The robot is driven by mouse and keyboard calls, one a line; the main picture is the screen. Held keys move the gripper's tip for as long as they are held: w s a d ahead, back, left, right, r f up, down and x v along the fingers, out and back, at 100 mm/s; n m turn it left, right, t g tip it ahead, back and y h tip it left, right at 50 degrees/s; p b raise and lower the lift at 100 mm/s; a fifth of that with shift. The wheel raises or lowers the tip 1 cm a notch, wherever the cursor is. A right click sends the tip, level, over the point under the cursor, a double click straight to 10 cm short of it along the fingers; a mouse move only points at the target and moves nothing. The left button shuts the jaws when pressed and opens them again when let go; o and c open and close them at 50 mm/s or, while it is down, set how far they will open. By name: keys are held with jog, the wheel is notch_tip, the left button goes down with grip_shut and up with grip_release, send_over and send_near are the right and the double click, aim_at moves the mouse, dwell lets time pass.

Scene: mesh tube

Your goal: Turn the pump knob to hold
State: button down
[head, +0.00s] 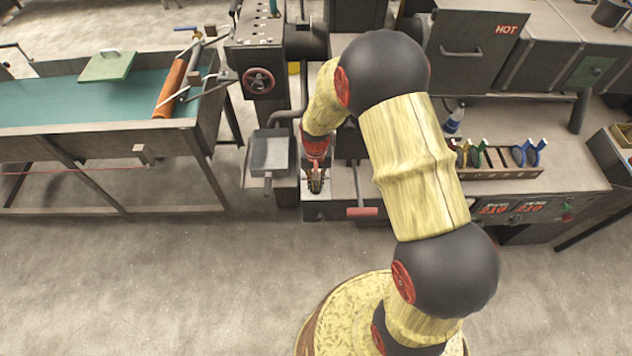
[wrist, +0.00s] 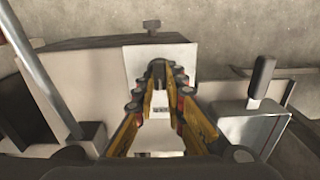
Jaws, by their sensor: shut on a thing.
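My gripper (head: 316,184) points down at the low front block of the machine, left of centre in the head view. In the wrist view its two yellow fingers (wrist: 160,92) converge on a small dark knob (wrist: 158,68), which looks like the pump knob. The fingers are shut on it, one on each side. The knob stands on a pale plate (wrist: 136,60) with a small printed label partly showing between the fingers. The knob's pointer and the hold mark cannot be made out. In the head view the gripper hides the knob.
A grey box with a handle (head: 270,154) stands just left of the gripper. A red-handled lever (head: 362,211) sticks out to the right. A rack of coloured-handled tools (head: 492,172) is behind my arm. A teal-topped table (head: 70,98) is at left. The floor in front is clear.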

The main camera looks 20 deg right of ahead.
aim_at(316, 185)
jog(key=shift+w, duration=0.1)
jog(key=c, duration=1.8)
grip_release()
jog(key=shift+c, duration=0.2)
notch_tip(316, 185, up, 12)
